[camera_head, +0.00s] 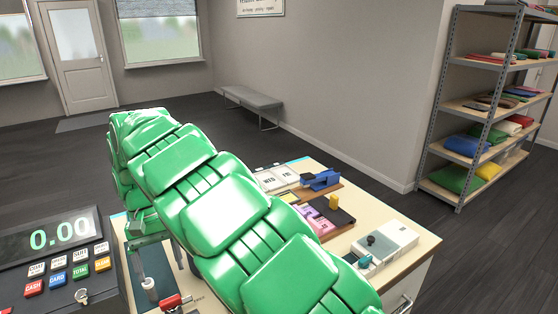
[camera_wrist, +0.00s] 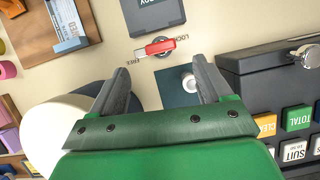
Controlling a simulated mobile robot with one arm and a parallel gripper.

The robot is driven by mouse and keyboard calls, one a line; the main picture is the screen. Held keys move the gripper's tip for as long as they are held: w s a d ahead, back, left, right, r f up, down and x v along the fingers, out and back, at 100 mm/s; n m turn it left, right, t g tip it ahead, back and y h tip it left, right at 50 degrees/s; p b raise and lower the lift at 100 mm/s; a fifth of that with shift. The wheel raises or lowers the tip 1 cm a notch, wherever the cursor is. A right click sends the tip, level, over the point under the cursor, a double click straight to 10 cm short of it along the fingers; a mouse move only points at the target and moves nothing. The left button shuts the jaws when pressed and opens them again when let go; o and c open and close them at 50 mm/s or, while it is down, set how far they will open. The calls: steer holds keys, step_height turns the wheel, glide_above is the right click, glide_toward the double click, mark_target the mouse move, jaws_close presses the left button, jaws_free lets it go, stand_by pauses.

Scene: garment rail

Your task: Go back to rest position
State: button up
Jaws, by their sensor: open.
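My green arm crosses the head view from the lower right to the upper left and bends down toward the counter (camera_head: 415,233). In the wrist view my gripper (camera_wrist: 160,66) is open, with two dark fingers apart and nothing held between them. Just beyond the fingertips is a red-handled switch (camera_wrist: 156,48) on a round base marked LOCK and FREE. It also shows in the head view (camera_head: 172,301), low beside the arm. A dark teal patch with a pale round knob (camera_wrist: 188,82) lies between the fingers. The arm hides part of the counter.
A cash register (camera_head: 45,245) stands at left, close to my gripper's right in the wrist view (camera_wrist: 245,68). A blue stapler (camera_head: 322,180), purple blocks (camera_head: 312,220) and a white device (camera_head: 387,243) are on the counter. A shelf rack (camera_head: 470,105) and bench (camera_head: 252,100) stand beyond.

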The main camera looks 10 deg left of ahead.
steer(key=w+d+r+m+y, duration=0.1)
steer(key=d+r+m, duration=0.1)
steer(key=d, duration=0.6)
steer(key=w+d+r+m, duration=0.1)
steer(key=d+r+m, duration=0.15)
steer(key=d, duration=0.55)
steer(key=w+d+r+m+y, duration=0.1)
steer(key=w+d+r+m, duration=0.1)
steer(key=d, duration=0.6)
steer(key=s+d+f, duration=0.1)
steer(key=s+d, duration=0.9)
steer(key=d, duration=0.4)
steer(key=s+d+f+m+t, duration=0.1)
steer(key=s+d+f, duration=0.1)
steer(key=s+d, duration=0.9)
steer(key=d, duration=0.3)
steer(key=shift+f+t+y, duration=0.25)
steer(key=shift+t+y, duration=0.05)
steer(key=shift+y, duration=0.1)
steer(key=shift+m, duration=0.25)
steer(key=shift+c, duration=0.2)
